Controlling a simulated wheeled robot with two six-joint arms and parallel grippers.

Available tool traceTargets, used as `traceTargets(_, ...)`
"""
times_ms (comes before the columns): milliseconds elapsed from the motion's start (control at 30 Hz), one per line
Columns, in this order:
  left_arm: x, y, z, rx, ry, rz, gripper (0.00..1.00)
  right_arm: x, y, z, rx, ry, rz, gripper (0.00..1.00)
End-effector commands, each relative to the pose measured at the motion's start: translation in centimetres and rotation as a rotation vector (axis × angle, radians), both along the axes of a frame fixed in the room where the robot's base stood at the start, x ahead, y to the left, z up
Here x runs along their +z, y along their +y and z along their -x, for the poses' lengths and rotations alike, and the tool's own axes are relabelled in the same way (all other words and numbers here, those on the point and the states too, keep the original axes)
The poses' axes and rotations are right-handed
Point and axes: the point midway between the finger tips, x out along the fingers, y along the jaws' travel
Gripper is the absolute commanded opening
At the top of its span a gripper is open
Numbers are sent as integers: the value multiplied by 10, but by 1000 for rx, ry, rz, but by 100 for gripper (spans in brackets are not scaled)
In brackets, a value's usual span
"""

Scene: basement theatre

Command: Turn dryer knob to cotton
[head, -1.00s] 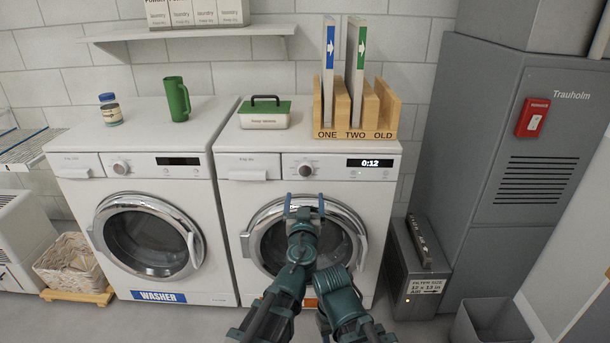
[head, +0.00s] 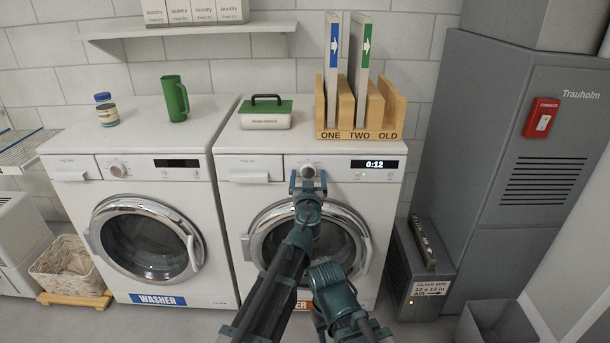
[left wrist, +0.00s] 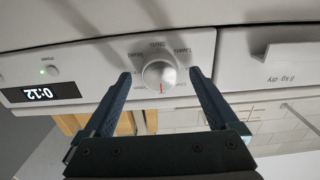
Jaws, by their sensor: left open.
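The dryer (head: 235,200) is the right-hand white machine. Its round silver knob (head: 308,171) sits on the front panel, left of the display (head: 376,164) reading 0:12. My left gripper (head: 307,179) is open at the panel, one finger on each side of the knob. In the left wrist view, which is upside down, the knob (left wrist: 158,74) lies between the spread fingertips, with gaps on both sides. A red mark on the knob points toward the picture's bottom. Small program labels ring the knob; the cotton label cannot be read surely. My right gripper is out of view.
The washer (head: 80,215) stands close on the left. On the dryer top are a green-lidded box (head: 265,120) and a wooden rack (head: 355,134) with two binders.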

Motion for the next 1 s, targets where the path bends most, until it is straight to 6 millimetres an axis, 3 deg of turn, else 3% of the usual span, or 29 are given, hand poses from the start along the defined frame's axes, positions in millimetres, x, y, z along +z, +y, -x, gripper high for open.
traceTargets(300, 0, -1, -4, 0, 0, 0, 94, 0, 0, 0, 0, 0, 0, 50)
traceTargets(767, 0, -1, -4, 0, 0, 0, 11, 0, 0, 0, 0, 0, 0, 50)
traceTargets(1000, 0, -1, -3, 0, 0, -23, 8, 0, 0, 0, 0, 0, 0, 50)
